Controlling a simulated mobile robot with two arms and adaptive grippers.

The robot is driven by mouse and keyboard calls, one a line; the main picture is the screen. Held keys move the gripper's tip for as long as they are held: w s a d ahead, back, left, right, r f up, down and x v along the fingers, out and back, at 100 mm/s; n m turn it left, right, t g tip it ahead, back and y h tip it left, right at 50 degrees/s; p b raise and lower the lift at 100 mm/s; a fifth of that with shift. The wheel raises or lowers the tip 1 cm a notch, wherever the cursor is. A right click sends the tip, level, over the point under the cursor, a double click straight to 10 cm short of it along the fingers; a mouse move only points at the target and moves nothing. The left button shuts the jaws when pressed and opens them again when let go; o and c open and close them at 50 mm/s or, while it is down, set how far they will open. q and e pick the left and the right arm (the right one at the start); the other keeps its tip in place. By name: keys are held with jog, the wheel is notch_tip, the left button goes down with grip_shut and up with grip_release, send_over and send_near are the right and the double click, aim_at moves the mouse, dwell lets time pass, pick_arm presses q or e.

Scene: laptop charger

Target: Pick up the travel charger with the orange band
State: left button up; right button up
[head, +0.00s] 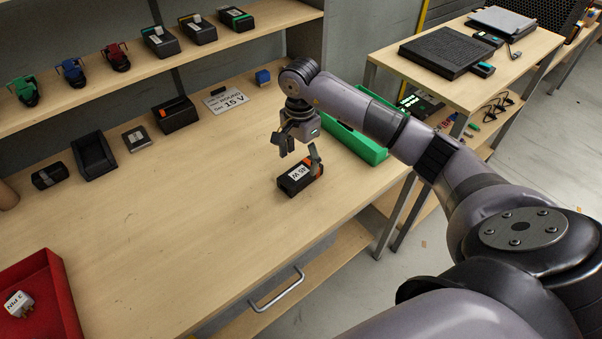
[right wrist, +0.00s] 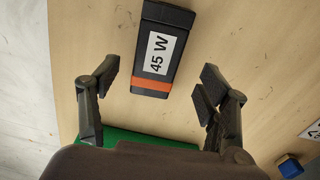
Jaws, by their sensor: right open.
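The travel charger with the orange band (head: 294,180) is a black block lying on the workbench, with a white label reading 45 W. In the right wrist view the charger (right wrist: 161,50) lies ahead of the fingertips, its orange band at the end nearer the gripper. My right gripper (head: 298,150) is open and empty above the bench at the charger's far end. In the right wrist view my right gripper (right wrist: 156,84) has one finger on each side of the charger's line, with gaps on both sides. My left gripper is not in view.
A green tray (head: 352,142) stands close behind the right gripper. A black box with an orange item (head: 176,114), a 15 V sign (head: 226,100) and a blue block (head: 263,77) are farther back. A red tray (head: 62,295) is front left. The middle bench is clear.

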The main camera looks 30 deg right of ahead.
aim_at(301, 171)
jog(key=shift+s+f+p, duration=0.15)
jog(key=shift+f+p, duration=0.6)
jog(key=shift+f, duration=2.05)
jog(key=c, duration=1.4)
